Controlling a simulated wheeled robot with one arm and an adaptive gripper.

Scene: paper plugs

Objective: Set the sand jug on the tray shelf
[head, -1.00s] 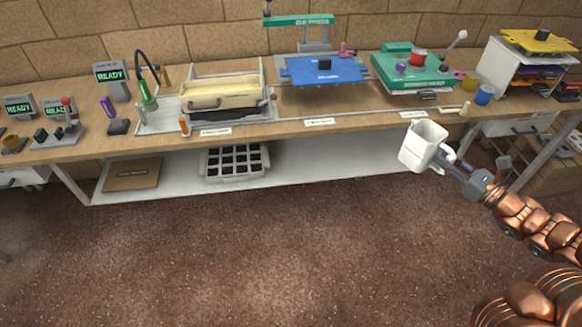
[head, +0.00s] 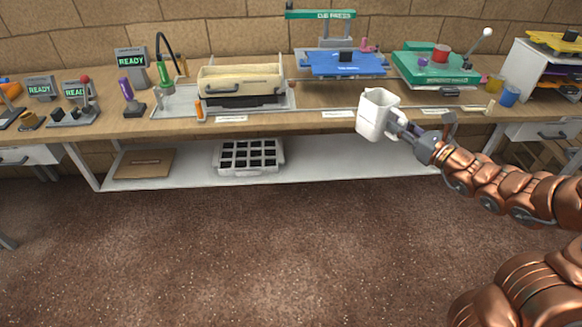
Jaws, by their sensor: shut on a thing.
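A white jug (head: 374,117), seemingly the sand jug, is held in the air in front of the bench's front edge. My gripper (head: 397,125) is shut on it from the right, at its handle side. The jug looks nearly upright with its open top up; its contents cannot be seen. The white lower shelf (head: 330,168) runs under the bench, behind and below the jug. A light tray with dark square cells (head: 248,157) stands on that shelf at left of middle. The shelf's right end is partly hidden by my arm.
A brown board (head: 145,164) lies on the shelf's left end. The shelf right of the celled tray is bare. The wooden bench top (head: 300,125) overhangs the shelf and carries a cream box (head: 240,80), a blue press plate (head: 345,64) and a green station (head: 435,68). The floor in front is clear.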

